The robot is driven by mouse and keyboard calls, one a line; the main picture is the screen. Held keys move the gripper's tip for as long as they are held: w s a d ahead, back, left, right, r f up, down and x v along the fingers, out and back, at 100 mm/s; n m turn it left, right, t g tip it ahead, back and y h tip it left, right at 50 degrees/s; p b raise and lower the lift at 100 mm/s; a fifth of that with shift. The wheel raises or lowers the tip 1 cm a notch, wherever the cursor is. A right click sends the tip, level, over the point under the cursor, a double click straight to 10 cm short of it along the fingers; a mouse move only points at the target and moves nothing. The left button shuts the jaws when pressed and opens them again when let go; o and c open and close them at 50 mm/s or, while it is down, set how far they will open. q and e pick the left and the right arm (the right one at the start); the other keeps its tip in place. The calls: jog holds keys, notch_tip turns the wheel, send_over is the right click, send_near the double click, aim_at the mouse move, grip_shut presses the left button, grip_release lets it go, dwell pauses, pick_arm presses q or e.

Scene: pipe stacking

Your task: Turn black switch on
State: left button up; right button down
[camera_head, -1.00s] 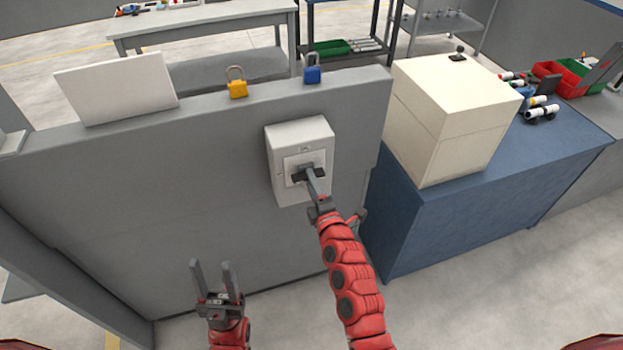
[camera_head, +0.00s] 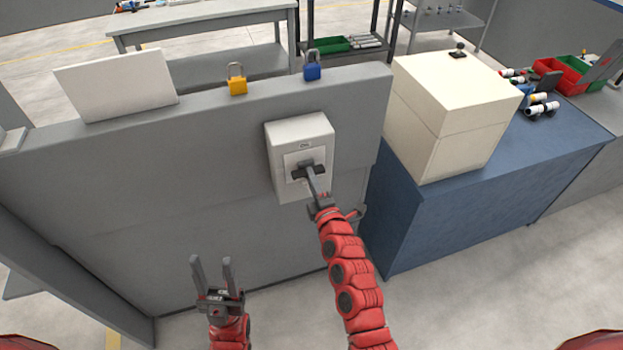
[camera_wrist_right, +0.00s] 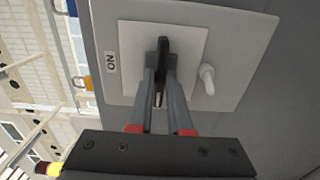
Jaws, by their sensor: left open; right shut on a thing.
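The black switch (camera_head: 296,172) is a dark handle on a white switch box (camera_head: 315,130) fixed to the grey wall panel. My right gripper (camera_head: 312,183) reaches up to the box and is shut on the switch. In the right wrist view, the switch (camera_wrist_right: 163,52) sits between the two fingers of this gripper (camera_wrist_right: 162,75). An "ON" label (camera_wrist_right: 111,63) is on the box beside the switch plate. My left gripper (camera_head: 212,272) is open and empty, low in front of the grey panel.
A yellow padlock (camera_head: 237,87) and a blue padlock (camera_head: 312,72) stand on the panel's top edge. A white board (camera_head: 115,85) is at the left. A cream box (camera_head: 450,115) sits on a blue bench (camera_head: 440,220) at the right. A small white peg (camera_wrist_right: 207,78) sticks out beside the switch.

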jog(key=shift+f, duration=0.1)
jog(key=m+b, duration=0.2)
jog(key=shift+f+b, duration=0.1)
jog(key=shift+b, duration=0.25)
jog(key=m+b, duration=0.6)
jog(key=shift+m, duration=0.4)
jog(key=m+b, duration=0.2)
jog(key=shift+m, duration=0.3)
jog(key=m+b, duration=0.2)
jog(key=m, duration=0.1)
jog(key=shift+m, duration=0.3)
jog(key=shift+m+b, duration=0.8)
jog(key=shift+m, duration=0.6)
jog(key=shift+r, duration=0.2)
jog(key=c, duration=0.8)
grip_release()
jog(key=shift+c, duration=0.2)
